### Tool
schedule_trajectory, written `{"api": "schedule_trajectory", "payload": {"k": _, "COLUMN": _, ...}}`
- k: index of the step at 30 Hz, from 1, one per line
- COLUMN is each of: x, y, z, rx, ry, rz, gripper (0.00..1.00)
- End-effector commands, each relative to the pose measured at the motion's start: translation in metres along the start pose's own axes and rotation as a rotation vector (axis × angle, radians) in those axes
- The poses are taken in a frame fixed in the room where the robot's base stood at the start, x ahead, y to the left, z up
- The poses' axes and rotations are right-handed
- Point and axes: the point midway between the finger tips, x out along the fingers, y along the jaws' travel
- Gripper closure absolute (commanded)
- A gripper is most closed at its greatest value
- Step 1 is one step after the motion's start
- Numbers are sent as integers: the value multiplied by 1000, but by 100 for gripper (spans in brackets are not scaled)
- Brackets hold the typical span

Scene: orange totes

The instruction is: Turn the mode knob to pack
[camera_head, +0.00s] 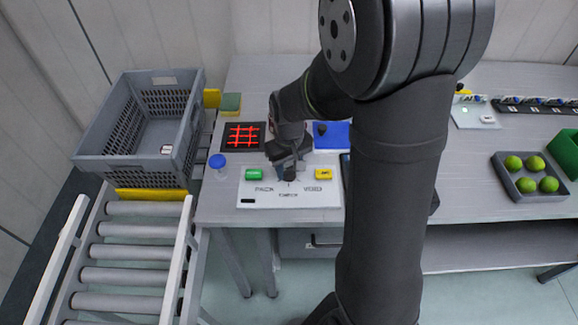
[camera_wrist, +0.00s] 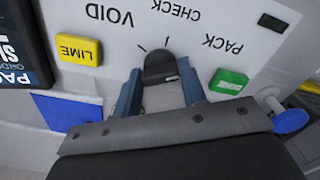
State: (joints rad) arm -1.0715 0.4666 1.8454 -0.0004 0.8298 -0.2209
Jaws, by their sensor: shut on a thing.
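The white control panel (camera_head: 270,200) lies on the bench. It carries the labels PACK, CHECK and VOID, with PACK on the left in the head view. The dark mode knob (camera_wrist: 158,66) stands between the labels. My gripper (camera_head: 288,172) reaches down over the panel, and its two blue-grey fingers (camera_wrist: 158,88) are shut on the knob from both sides. Short tick marks show beside the knob in the wrist view. I cannot tell which label the knob points to. A green button (camera_wrist: 228,81) sits near PACK and a yellow LIME button (camera_wrist: 79,50) near VOID.
A grey crate (camera_head: 113,165) and roller conveyor (camera_head: 125,254) are at left, a tray of green fruit (camera_head: 505,187) at right.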

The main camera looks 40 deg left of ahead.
Motion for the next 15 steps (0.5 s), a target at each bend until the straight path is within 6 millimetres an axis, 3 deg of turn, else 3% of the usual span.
{"api": "schedule_trajectory", "payload": {"k": 5, "x": 0, "y": 0, "z": 0, "rx": 1, "ry": 1, "rz": 0, "gripper": 85}}
{"api": "schedule_trajectory", "payload": {"k": 6, "x": 0, "y": 0, "z": 0, "rx": 1, "ry": 1, "rz": 0, "gripper": 54}}
{"api": "schedule_trajectory", "payload": {"k": 8, "x": 0, "y": 0, "z": 0, "rx": 1, "ry": 1, "rz": 0, "gripper": 42}}
{"api": "schedule_trajectory", "payload": {"k": 15, "x": 0, "y": 0, "z": 0, "rx": -1, "ry": 1, "rz": 0, "gripper": 40}}
